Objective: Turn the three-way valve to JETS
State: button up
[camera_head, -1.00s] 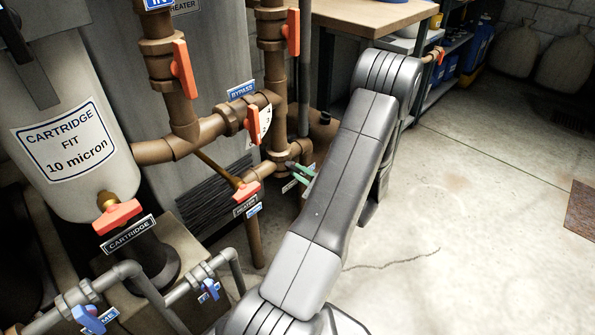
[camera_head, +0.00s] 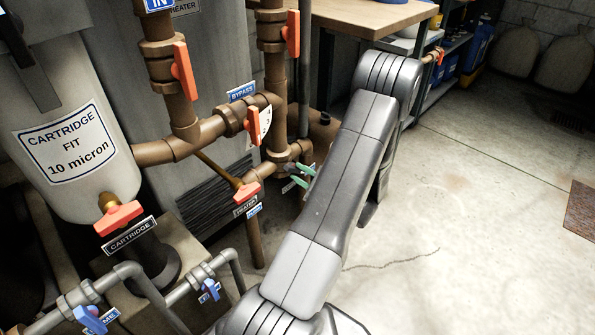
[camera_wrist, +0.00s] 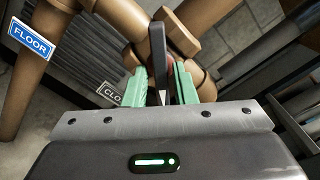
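The three-way valve sits on the brown pipe junction (camera_wrist: 205,35) in the wrist view. Its dark lever (camera_wrist: 158,55) stands between the two green fingers of my gripper (camera_wrist: 160,84), with narrow gaps seeming to show on both sides. My gripper looks open around the lever; contact is unclear. A blue FLOOR label (camera_wrist: 31,38) is at the left, and a dark plate reading "CLO" (camera_wrist: 112,94) is partly hidden by the left finger. No JETS label is visible. In the head view my gripper (camera_head: 302,176) is beside the lower pipes, partly hidden by my arm.
Orange-handled valves, including BYPASS (camera_head: 253,125), HEATER (camera_head: 246,192) and CARTRIDGE (camera_head: 118,217), crowd the left. A workbench (camera_head: 372,14) stands behind my arm. The concrete floor (camera_head: 480,230) at right is largely clear.

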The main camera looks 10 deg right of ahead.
jog(key=shift+o, duration=1.2)
jog(key=shift+d, duration=0.1)
jog(key=v, duration=0.7)
